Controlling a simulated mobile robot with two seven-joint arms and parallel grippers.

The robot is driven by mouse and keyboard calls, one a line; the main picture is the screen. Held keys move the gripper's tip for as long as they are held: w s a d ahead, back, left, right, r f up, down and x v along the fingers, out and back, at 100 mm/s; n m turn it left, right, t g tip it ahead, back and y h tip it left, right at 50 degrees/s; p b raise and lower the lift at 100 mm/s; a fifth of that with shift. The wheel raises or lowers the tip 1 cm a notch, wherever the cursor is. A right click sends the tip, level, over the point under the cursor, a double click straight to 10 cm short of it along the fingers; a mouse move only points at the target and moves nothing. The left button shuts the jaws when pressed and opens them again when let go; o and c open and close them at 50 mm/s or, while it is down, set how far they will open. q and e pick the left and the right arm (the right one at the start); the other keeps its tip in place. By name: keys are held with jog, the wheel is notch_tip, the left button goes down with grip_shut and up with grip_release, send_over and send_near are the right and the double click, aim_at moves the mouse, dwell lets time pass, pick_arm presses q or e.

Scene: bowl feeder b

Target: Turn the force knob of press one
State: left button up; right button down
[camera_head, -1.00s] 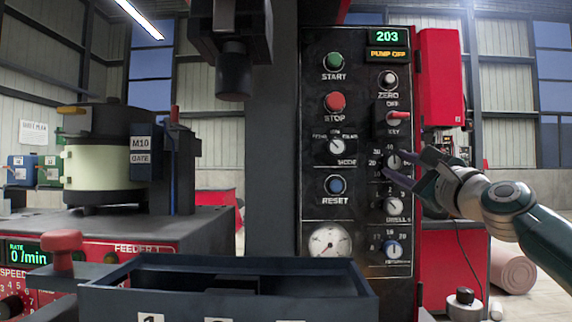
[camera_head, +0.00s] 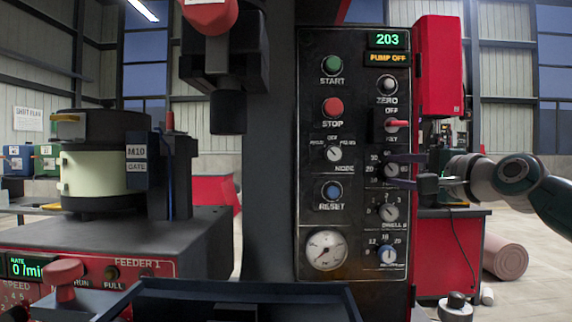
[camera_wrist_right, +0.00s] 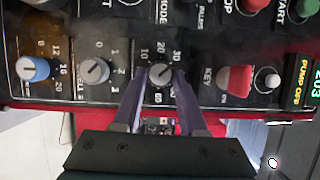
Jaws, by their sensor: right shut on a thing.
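The press panel (camera_head: 313,225) stands upright in the head view, with a 203 display and a PUMP OFF line on top. Its force knob (camera_head: 391,170) is a small grey dial with a white pointer and a number scale, below the red key switch (camera_head: 397,124). My right gripper (camera_head: 391,171) reaches in from the right, one finger above and one below the knob. In the right wrist view the purple fingers of this gripper (camera_wrist_right: 158,82) are shut on the knob (camera_wrist_right: 160,74), one on each side. My left gripper is not in view.
The dwell knob (camera_head: 390,212) and a blue knob (camera_head: 388,255) sit close below. A pressure gauge (camera_head: 326,250) is at lower left of the panel. A red box (camera_head: 438,65) stands beside the panel's upper right edge. A feeder bowl (camera_head: 103,170) is at the left.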

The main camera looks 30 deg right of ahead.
dwell(0.5)
jog(key=shift+c, duration=2.3)
grip_release()
jog(key=shift+s, duration=0.15)
jog(key=shift+s, duration=0.35)
jog(key=s+a, duration=0.1)
jog(key=s, duration=0.8)
jog(key=shift+p, duration=0.4)
